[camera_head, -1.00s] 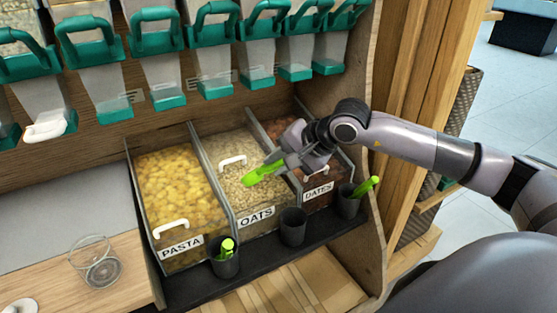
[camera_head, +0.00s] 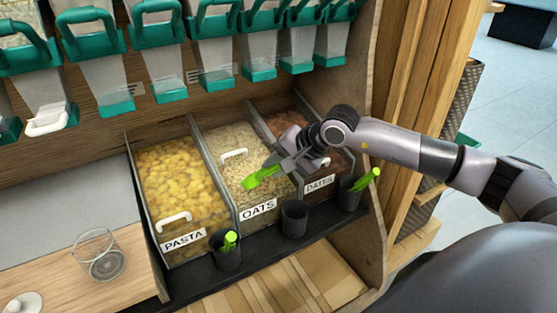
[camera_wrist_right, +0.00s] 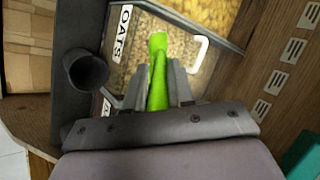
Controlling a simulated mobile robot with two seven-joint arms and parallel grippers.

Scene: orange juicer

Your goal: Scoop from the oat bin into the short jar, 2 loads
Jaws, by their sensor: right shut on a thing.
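My right gripper (camera_head: 286,161) is shut on a green scoop (camera_head: 262,176) and holds it over the oat bin (camera_head: 222,142), near that bin's right side. The scoop also shows between the fingers in the right wrist view (camera_wrist_right: 158,75), its far end over the oats; I cannot tell whether it touches them or carries any. The oat bin has a white handle and an OATS label (camera_head: 258,210). A clear short jar (camera_head: 100,258) stands on the wooden counter at the lower left; it looks empty. My left gripper is not in view.
The pasta bin (camera_head: 172,170) is left of the oats, the dates bin (camera_head: 320,184) right. Black holders stand in front: an empty one (camera_head: 294,220), two with green scoops (camera_head: 228,248) (camera_head: 364,182). Teal-handled dispensers (camera_head: 212,50) hang above. A wooden side panel (camera_head: 350,80) bounds the right.

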